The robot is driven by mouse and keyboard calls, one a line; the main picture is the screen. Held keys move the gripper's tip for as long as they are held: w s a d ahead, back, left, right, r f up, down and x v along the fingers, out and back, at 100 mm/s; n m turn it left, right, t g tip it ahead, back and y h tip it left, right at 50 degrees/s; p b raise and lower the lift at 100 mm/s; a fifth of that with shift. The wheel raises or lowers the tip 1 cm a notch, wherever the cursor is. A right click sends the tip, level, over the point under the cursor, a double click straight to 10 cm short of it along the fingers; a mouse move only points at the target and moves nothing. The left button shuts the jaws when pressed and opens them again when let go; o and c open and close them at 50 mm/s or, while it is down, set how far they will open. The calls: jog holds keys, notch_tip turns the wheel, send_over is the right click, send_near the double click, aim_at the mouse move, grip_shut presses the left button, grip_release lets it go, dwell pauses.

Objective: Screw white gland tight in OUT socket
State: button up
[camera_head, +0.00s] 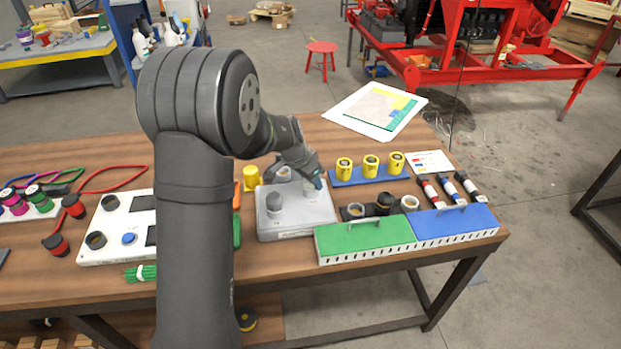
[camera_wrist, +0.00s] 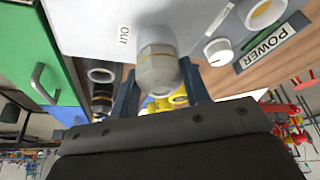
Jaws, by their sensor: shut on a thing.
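The pale grey-white gland (camera_wrist: 157,68) stands at the socket beside the OUT label (camera_wrist: 124,36) on the grey box (camera_wrist: 90,22). A thin orange line runs around it near its middle. My gripper (camera_wrist: 158,80) has one dark blue finger on each side of the gland and is shut on it. The thread and the socket's mouth are hidden. In the head view, my gripper (camera_head: 314,180) is low over the back right part of the grey box (camera_head: 300,222), and it partly covers the gland.
A grey fitting (camera_head: 274,203) stands on the box's front left. Green (camera_head: 365,236) and blue (camera_head: 455,221) lidded bins stand at front right. Yellow parts (camera_head: 370,165) sit on a blue rack (camera_head: 350,178) behind right. A yellow cylinder (camera_head: 251,177) stands left of the box.

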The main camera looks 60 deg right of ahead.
jog(key=m+g, duration=0.1)
jog(key=m, duration=0.1)
jog(key=m+y, duration=0.1)
jog(key=m, duration=0.1)
jog(key=shift+m+g, duration=0.3)
jog(key=shift+g, duration=0.1)
jog(key=o, duration=1)
jog(key=shift+o, duration=0.2)
jog(key=n, duration=0.2)
jog(key=n+t, duration=0.1)
jog(key=n, duration=0.1)
jog(key=shift+n+t+h, duration=0.3)
jog(key=shift+h, duration=0.1)
jog(key=shift+n+t, duration=0.9)
jog(key=shift+n, duration=1.4)
